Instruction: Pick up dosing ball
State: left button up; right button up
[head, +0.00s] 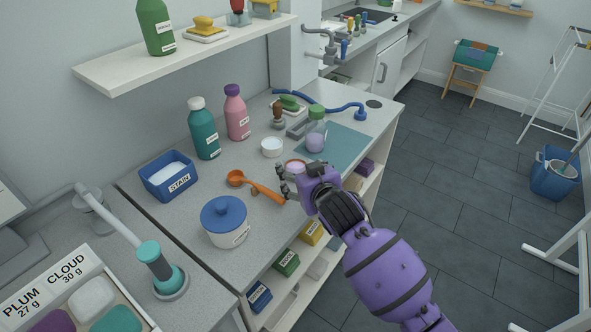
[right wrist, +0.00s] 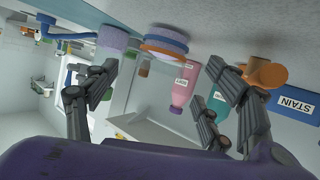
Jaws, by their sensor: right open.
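A lavender, rounded cup-like piece, which looks like the dosing ball (head: 316,142), sits on the teal mat (head: 349,144) near the counter's right part. It also appears in the right wrist view (right wrist: 113,38), near the tip of one finger. My right gripper (head: 284,183) is open and empty, low over the counter's front edge. My left gripper is not in view.
An orange scoop (head: 262,189) lies just left of my right gripper. A blue-lidded pot (head: 225,222) is nearer. A green-topped jar (head: 317,113) stands behind the ball.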

aim_at(293, 160)
jog(key=x, duration=0.5)
jog(key=shift+a+f, duration=0.1)
jog(key=shift+c, duration=0.4)
jog(key=c, duration=1.1)
jog(key=shift+c, duration=0.7)
